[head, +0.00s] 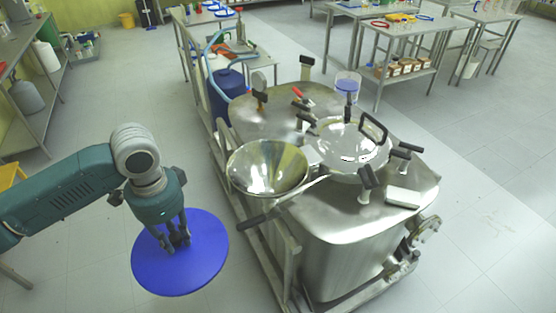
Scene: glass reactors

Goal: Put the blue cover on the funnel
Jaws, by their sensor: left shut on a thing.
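The blue cover (205,267) is a flat round disc. My left gripper (181,239) is shut on it near its middle, and the disc hangs roughly level, left of the steel reactor. The funnel (265,170) is a shiny wide steel bowl, open at the top, at the reactor's left front edge. The cover is to the left of the funnel and lower in the picture, apart from it. What the fingers grip on the cover is partly hidden by the fingers. My right gripper does not show.
The steel reactor (340,235) has a round domed lid (345,160) with black handles and clamps right of the funnel. A frame rail runs along its left side. A blue drum (226,90) stands behind. Floor around the cover is clear. Steel tables stand farther back.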

